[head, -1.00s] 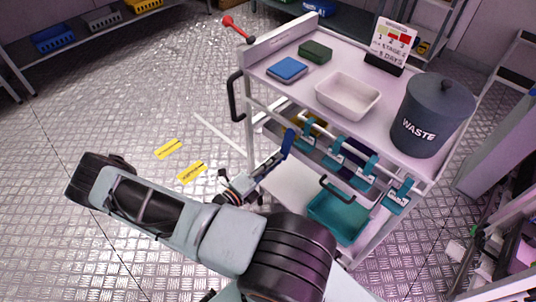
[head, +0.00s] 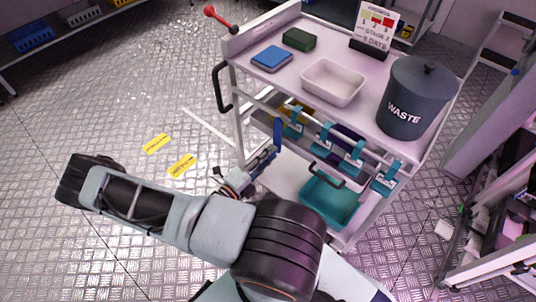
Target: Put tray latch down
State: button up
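My gripper (head: 262,160) is in front of the cart's left side, at the height of the lower shelf. A dark blue upright piece (head: 278,132) shows at its far end. The view is too small to tell whether this is a held latch or part of the gripper, or whether the fingers are open. Several teal clip-like pieces hang along the cart's front rail, such as one near the left (head: 294,122) and one at the right (head: 386,179). A teal tray (head: 330,205) with a black handle sits on the lower shelf.
The cart's top (head: 290,85) holds a blue box (head: 272,58), a green box (head: 299,39), a white tray (head: 333,82), a stage sign (head: 377,25) and a waste bin (head: 417,96). A red-knobbed lever (head: 216,16) projects at its left corner.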

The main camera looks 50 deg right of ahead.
jog(key=shift+o, duration=1.2)
jog(key=a, duration=1.2)
jog(key=shift+s, duration=0.4)
